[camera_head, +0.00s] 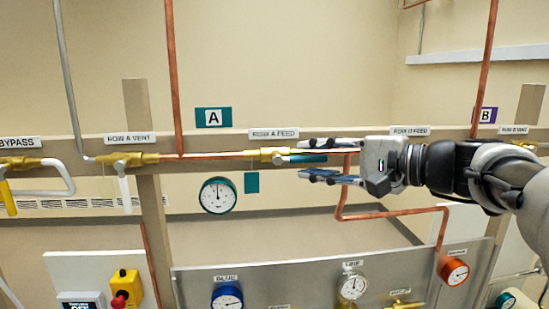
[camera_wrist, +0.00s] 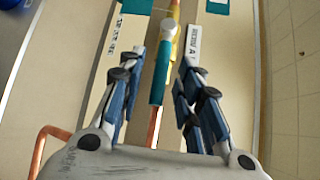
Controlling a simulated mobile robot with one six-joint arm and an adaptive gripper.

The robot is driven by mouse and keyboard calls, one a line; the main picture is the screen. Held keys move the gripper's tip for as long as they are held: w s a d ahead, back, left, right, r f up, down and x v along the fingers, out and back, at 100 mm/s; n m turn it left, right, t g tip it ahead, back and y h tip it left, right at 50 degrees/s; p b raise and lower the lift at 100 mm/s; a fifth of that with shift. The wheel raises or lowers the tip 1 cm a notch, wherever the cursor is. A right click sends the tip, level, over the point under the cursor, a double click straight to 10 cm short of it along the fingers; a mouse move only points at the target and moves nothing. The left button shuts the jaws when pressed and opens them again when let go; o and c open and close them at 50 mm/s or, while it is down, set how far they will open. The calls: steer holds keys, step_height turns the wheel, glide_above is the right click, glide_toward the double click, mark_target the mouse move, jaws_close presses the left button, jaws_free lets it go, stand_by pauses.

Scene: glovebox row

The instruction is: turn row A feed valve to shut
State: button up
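The row A feed valve has a brass body (camera_head: 270,154) on the copper pipe, under the ROW A FEED label (camera_head: 273,133). Its teal lever (camera_head: 308,159) points right, in line with the pipe. My gripper (camera_head: 303,158) reaches in from the right, with one finger above the lever and one below. In the wrist view the teal lever (camera_wrist: 159,82) runs between the two fingers of my gripper (camera_wrist: 163,58), with a gap on each side. The round pivot (camera_wrist: 168,28) and brass body (camera_wrist: 174,8) lie just beyond the fingertips.
The row A vent valve (camera_head: 132,160) with a white lever is to the left, and the bypass valve (camera_head: 20,163) with a yellow lever is further left. A gauge (camera_head: 218,195) hangs below left. A copper pipe (camera_head: 343,205) bends down beneath my gripper. A panel (camera_head: 300,280) with gauges stands lower.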

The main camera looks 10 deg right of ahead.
jaws_close()
stand_by(0.6)
